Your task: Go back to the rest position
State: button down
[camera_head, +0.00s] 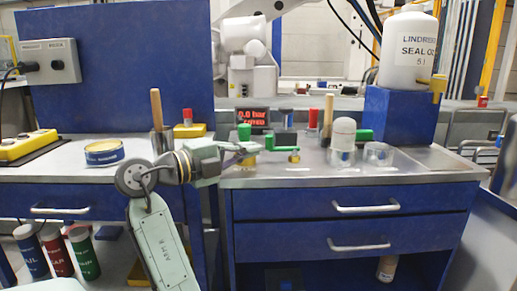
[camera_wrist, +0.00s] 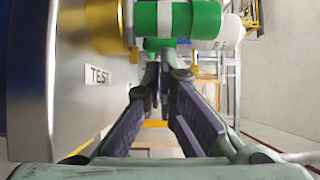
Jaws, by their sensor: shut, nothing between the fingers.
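My gripper (camera_head: 243,152) is at the front of the right-hand bench, by the green-handled valves, with my arm reaching up to it from below. In the wrist view my gripper's two fingers (camera_wrist: 165,72) come together at the tips, with nothing seen between them. A green and white cylinder (camera_wrist: 205,20) lies just beyond the tips in that view, with a brass part (camera_wrist: 104,25) to its left. I cannot tell whether the fingers touch either one. In the head view a green knob (camera_head: 244,132) and a green lever (camera_head: 280,149) are close to my gripper.
A display (camera_head: 253,116) reading 0.0 bar stands behind the valves. A tin (camera_head: 104,152) and a wooden-handled tool (camera_head: 156,109) are on the left bench. A TEST label (camera_wrist: 98,75) marks the bench side.

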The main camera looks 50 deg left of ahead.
jog(key=s+a, duration=0.1)
jog(key=s, duration=0.7)
jog(key=shift+s, duration=0.4)
